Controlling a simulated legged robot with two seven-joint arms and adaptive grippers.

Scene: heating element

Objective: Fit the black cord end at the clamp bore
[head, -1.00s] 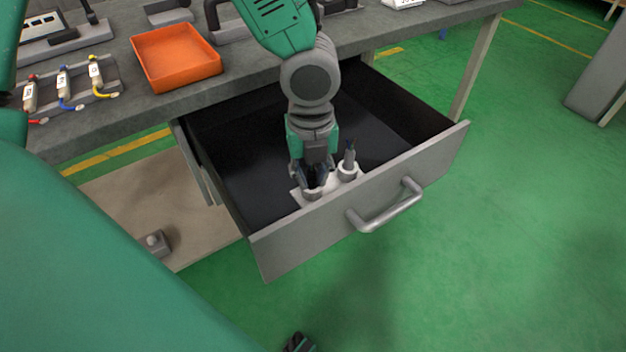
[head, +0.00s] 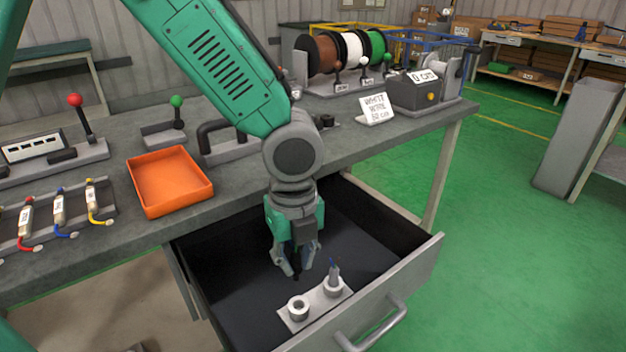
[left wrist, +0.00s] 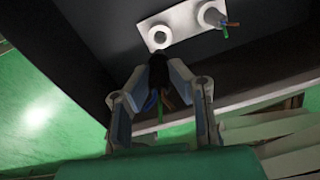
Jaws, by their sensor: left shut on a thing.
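My left gripper (head: 297,270) points down into the open drawer, above the white plate. Its fingers are shut on the black cord end (left wrist: 158,68), a short dark piece with blue, brown and green wires showing between the fingers in the left wrist view. The white holder plate (head: 316,305) carries two round sockets. The left socket (head: 298,306) is empty, its hole showing; the right socket (head: 334,287) holds a grey piece with coloured wires. Which fixture has the clamp bore I cannot tell; levers with a red knob (head: 75,101) and a green knob (head: 176,101) stand on the bench.
The drawer front (head: 425,262) is pulled out from the grey bench. An orange tray (head: 170,203) and several labelled parts with coloured leads (head: 59,214) sit on the bench at left. Wire spools (head: 350,50) and a sign (head: 376,108) stand farther back.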

